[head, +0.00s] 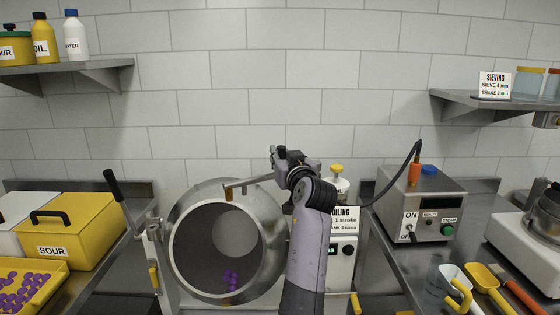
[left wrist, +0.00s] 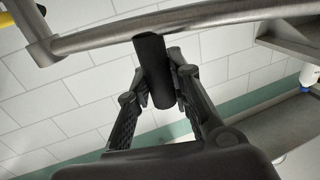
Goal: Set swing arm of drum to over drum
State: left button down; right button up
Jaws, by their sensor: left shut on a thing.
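The drum (head: 187,222) is a round metal vessel with its open mouth facing me, and purple gummies (head: 231,281) lie inside. The swing arm (head: 255,181) is a thin metal bar; in the head view its brownish tip (head: 228,194) overlaps the upper part of the drum, in front of the top of the mouth. In the left wrist view my left gripper (left wrist: 158,82) is shut on the black handle (left wrist: 150,52) below the metal bar (left wrist: 200,17). The bar's right pivot is hidden behind my arm. My right gripper is not in view.
A yellow SOUR bin (head: 79,231) and a tray of purple gummies (head: 22,287) are on the left. A black lever (head: 117,188) rises beside the drum. On the right are a control box (head: 423,208), scoops (head: 482,277) and a shelf (head: 495,103).

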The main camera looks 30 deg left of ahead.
pick_arm(q)
jog(key=shift+r, duration=0.2)
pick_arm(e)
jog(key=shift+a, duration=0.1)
pick_arm(q)
jog(key=c, duration=1.8)
grip_release()
jog(key=o, duration=0.4)
jog(key=shift+f, duration=0.1)
jog(key=shift+c, duration=0.2)
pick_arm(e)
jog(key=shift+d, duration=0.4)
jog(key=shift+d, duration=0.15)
pick_arm(q)
notch_tip(320, 180, up, 10)
jog(key=shift+f, duration=0.1)
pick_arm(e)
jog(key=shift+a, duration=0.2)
